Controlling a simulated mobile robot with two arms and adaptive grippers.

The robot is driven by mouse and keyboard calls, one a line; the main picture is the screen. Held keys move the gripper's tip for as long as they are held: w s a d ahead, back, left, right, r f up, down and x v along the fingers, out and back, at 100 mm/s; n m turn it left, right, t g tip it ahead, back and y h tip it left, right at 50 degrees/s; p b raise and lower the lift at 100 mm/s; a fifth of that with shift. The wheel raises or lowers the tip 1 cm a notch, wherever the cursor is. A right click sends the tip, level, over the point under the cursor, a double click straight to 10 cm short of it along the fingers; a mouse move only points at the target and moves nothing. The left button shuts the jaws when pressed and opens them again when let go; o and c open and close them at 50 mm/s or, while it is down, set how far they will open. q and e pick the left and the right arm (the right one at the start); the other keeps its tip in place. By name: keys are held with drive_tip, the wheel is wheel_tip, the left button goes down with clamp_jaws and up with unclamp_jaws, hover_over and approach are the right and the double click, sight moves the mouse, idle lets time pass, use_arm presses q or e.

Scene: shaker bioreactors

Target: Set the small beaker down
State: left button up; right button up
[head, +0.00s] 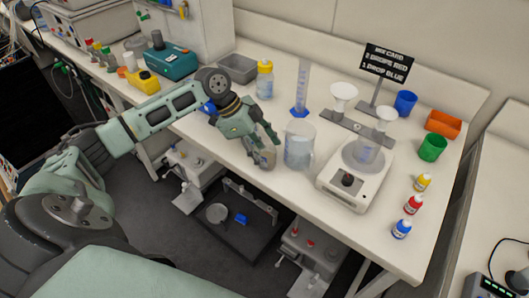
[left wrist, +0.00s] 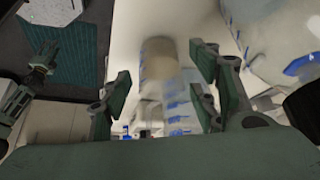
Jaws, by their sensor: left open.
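The small beaker (head: 267,158) is a clear cup close to the table's front edge, left of the large beaker. It looks upright and seems to rest on the table, though its base is partly hidden by my fingers. My left gripper (head: 261,142) is open, with its fingers around the small beaker. In the left wrist view the small beaker (left wrist: 158,72) shows blurred between the two spread fingers (left wrist: 160,95), with a gap on either side. A green and dark part at that view's left edge looks like my right gripper (left wrist: 40,66); its jaws are unclear.
The large beaker (head: 299,145) stands close on the right. Behind are a measuring cylinder (head: 301,90) and a capped bottle (head: 264,80). A balance (head: 353,180) stands farther right. The white table (head: 222,147) has clear room left of the gripper; its front edge is near.

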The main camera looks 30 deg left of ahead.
use_arm(q)
drive_tip(key=b+v, duration=0.1)
drive_tip(key=v, duration=1)
drive_tip(key=shift+b, duration=0.35)
drive_tip(key=shift+s, duration=0.1)
